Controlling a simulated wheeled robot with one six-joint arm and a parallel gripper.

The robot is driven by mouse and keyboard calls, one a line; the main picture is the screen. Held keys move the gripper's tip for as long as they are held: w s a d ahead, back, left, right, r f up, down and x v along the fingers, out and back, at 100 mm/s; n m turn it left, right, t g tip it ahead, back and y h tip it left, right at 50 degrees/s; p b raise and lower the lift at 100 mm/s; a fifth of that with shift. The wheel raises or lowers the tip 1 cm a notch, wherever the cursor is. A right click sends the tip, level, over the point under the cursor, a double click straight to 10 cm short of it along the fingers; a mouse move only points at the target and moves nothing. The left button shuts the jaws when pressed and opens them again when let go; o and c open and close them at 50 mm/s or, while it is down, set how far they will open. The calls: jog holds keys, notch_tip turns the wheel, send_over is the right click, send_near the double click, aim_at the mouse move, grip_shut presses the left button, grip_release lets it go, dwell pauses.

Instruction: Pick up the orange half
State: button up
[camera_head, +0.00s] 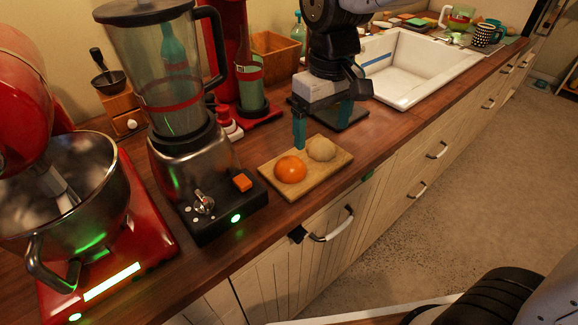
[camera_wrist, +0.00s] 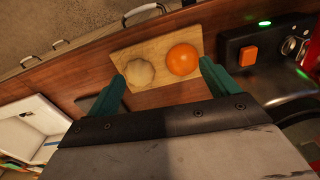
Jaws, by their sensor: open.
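An orange half (camera_head: 290,170) sits on a small wooden board (camera_head: 300,188) on the counter, with its orange side facing up. A pale, beige round piece (camera_head: 321,148) sits right beside it on the same board; I cannot tell what it is. My gripper (camera_head: 322,128) is open and empty above the far edge of the board. In the wrist view the orange half (camera_wrist: 183,59) lies ahead of the right finger, and the pale piece (camera_wrist: 139,72) lies ahead of the left finger. The gripper (camera_wrist: 162,85) touches neither piece as far as I can see.
A blender (camera_head: 185,180) stands just left of the board, with a red stand mixer (camera_head: 130,230) further left. A red machine (camera_head: 228,60) and a wooden box (camera_head: 275,52) stand behind. A white sink (camera_head: 420,60) lies to the right. The counter's front edge is close to the board.

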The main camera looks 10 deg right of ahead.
jog(key=n, duration=0.1)
send_over(291, 160)
notch_tip(291, 160, down, 3)
jog(key=shift+w+r, duration=0.1)
jog(key=shift+w, duration=0.05)
jog(key=shift+a+f, duration=0.1)
jog(key=shift+f, duration=0.3)
jog(key=f, duration=0.7)
jog(key=shift+s, duration=0.2)
jog(key=c, duration=1.1)
